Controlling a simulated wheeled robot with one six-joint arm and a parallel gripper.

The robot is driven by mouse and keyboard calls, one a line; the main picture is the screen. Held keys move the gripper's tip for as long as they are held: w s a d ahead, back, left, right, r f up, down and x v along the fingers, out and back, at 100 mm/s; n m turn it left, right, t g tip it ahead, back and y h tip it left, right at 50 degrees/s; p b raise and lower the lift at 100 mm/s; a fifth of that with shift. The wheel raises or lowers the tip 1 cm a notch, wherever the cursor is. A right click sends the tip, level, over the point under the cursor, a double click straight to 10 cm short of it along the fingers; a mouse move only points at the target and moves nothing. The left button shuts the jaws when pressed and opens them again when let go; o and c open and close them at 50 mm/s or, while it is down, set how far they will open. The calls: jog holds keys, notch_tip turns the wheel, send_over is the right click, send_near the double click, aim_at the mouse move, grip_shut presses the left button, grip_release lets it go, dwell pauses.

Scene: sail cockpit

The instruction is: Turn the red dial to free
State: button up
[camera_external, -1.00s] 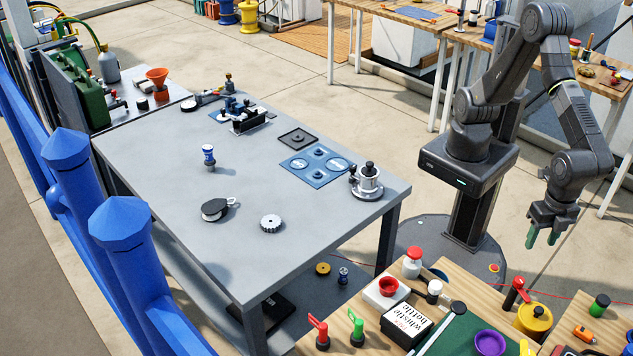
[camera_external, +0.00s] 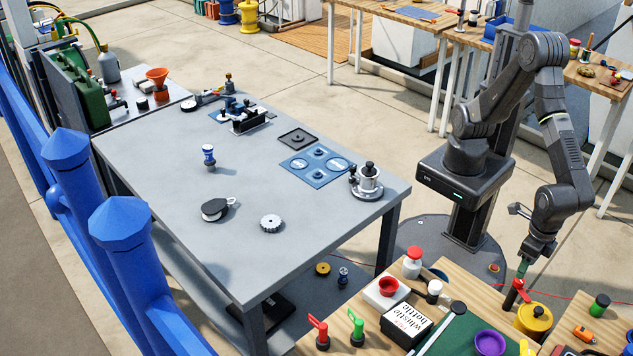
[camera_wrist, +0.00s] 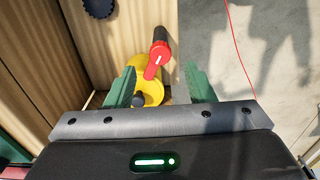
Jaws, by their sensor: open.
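A red dial (camera_external: 520,287) with a lever-like arm stands on the near bench, left of a yellow pot. In the wrist view the red dial (camera_wrist: 154,60) has a white mark on its arm and a dark round end. My gripper (camera_external: 523,268) is just above it, pointing down. In the wrist view my gripper (camera_wrist: 163,87) is open, with its green fingers apart and the dial ahead of the gap, nearer the middle. I cannot tell whether a finger touches it. No "free" mark is readable.
The yellow pot (camera_external: 534,319) is close by; the yellow pot (camera_wrist: 150,92) also shows partly between my fingers. A red-and-white bottle (camera_external: 412,262), a white box (camera_external: 386,294) with a red cup and a black box (camera_external: 406,324) stand left. The bench edge and floor lie right.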

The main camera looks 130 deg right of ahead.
aim_at(523, 290)
jog(key=shift+f, duration=2.65)
jog(key=c, duration=1)
